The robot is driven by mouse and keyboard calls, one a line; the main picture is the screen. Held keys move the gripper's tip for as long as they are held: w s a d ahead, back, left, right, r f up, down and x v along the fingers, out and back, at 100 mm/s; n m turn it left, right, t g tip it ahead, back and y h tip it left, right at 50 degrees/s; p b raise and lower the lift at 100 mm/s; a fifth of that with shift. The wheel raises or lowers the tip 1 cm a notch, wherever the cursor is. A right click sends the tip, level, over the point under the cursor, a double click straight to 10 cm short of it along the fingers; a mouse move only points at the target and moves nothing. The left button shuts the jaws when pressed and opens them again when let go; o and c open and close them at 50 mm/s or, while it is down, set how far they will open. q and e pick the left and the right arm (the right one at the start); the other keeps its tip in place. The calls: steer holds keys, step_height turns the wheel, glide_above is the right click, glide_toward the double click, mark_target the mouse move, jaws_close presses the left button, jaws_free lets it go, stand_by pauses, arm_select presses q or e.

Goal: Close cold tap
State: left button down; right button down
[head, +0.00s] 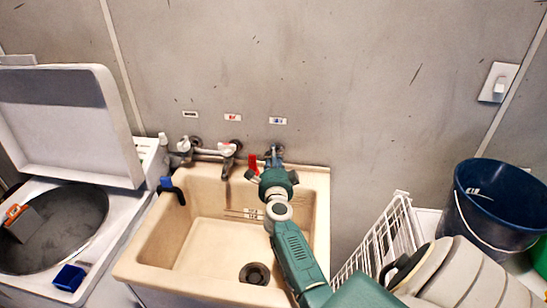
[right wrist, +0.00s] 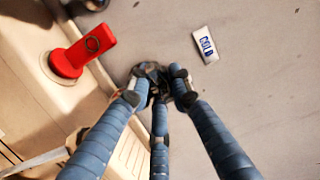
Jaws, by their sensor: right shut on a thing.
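The cold tap sits on the grey wall behind the sink, below the blue-lettered COLD label (head: 278,121), which also shows in the right wrist view (right wrist: 206,45). My right gripper (head: 274,158) reaches over the sink to this tap. In the right wrist view its three blue ribbed fingers (right wrist: 158,88) close around the dark cold tap (right wrist: 150,72) at the wall. The fingers hide most of the tap, so its handle angle cannot be told. My left gripper is not in view.
A red upright piece (right wrist: 84,50) stands on the rim of the beige sink (head: 150,247), left of my fingers. The hot tap (head: 228,150) is further left. A washing machine (head: 125,215) stands left. A white wire rack (head: 372,242) and dark blue bucket (head: 490,225) stand right.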

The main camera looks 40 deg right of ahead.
steer(key=shift+w+a+f+m+g+h+b, duration=0.1)
steer(key=shift+f+m+g+h+b, duration=0.15)
steer(key=shift+m+g+h, duration=0.3)
steer(key=shift+f+m+g+h+b, duration=0.1)
steer(key=shift+m+g+h+b, duration=0.25)
steer(key=shift+m+g+h, duration=0.15)
steer(key=m+g+h+b, duration=0.3)
steer(key=m+g+b, duration=0.1)
steer(key=g+b, duration=0.1)
steer(key=shift+g+b, duration=0.25)
steer(key=shift+b, duration=0.25)
steer(key=shift+r+m+g+h+b, duration=0.1)
steer(key=shift+m+g+h+b, duration=0.25)
steer(key=shift+g+b, duration=0.35)
steer(key=c, duration=1.5)
jaws_free()
steer(key=shift+r, duration=0.1)
steer(key=shift+c, duration=0.2)
steer(key=shift+r, duration=0.15)
